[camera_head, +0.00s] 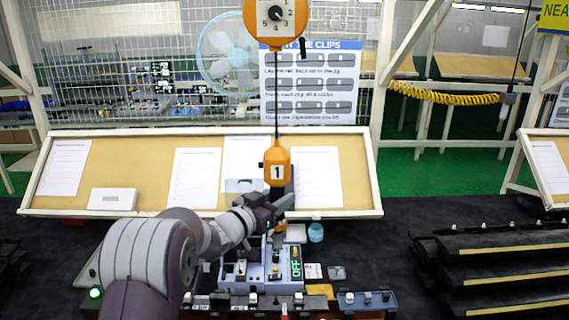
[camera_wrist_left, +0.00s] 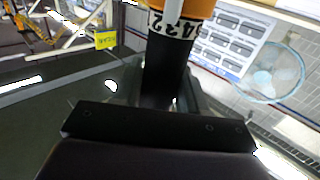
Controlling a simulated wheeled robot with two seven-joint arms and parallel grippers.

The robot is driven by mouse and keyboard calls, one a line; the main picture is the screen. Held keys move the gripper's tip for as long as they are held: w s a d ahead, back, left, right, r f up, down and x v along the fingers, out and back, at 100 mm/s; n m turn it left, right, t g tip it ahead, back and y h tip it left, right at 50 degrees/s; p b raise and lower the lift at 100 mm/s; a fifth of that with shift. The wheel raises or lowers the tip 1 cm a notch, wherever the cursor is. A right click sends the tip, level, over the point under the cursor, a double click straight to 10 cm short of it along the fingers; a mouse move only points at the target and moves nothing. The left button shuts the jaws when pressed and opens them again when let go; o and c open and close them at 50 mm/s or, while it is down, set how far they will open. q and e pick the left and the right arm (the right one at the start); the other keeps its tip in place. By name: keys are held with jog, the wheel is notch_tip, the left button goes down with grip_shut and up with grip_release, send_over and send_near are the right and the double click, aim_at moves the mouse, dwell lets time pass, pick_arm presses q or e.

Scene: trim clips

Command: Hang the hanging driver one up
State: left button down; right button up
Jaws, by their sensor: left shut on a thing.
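The hanging driver one has an orange top part (camera_head: 277,165) with a white label reading 1, at the end of a dark straight cord in the head view. A dark body and a small orange tip show below it. My left gripper (camera_head: 278,207) is shut on the driver's dark lower body, above the grey fixture. In the left wrist view the dark driver body (camera_wrist_left: 166,68) stands upright beyond my gripper, under an orange part with a white numbered band. The fingertips are largely hidden. My right gripper is not in view.
An orange numbered balancer (camera_head: 276,18) hangs overhead on the same cord. A grey fixture (camera_head: 262,270) with a green OFF display stands below the driver. A slanted tan board (camera_head: 345,165) with papers is behind. Dark stepped racks (camera_head: 495,262) stand at right.

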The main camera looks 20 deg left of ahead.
pick_arm(q)
jog(key=w+p, duration=0.1)
jog(key=w+r+p, duration=0.1)
jog(key=w, duration=0.1)
jog(key=w+r, duration=0.1)
jog(key=w, duration=0.1)
jog(key=shift+d+p, duration=0.4)
jog(key=shift+w, duration=0.1)
grip_release()
jog(key=shift+f, duration=0.1)
dwell(0.3)
dwell(0.4)
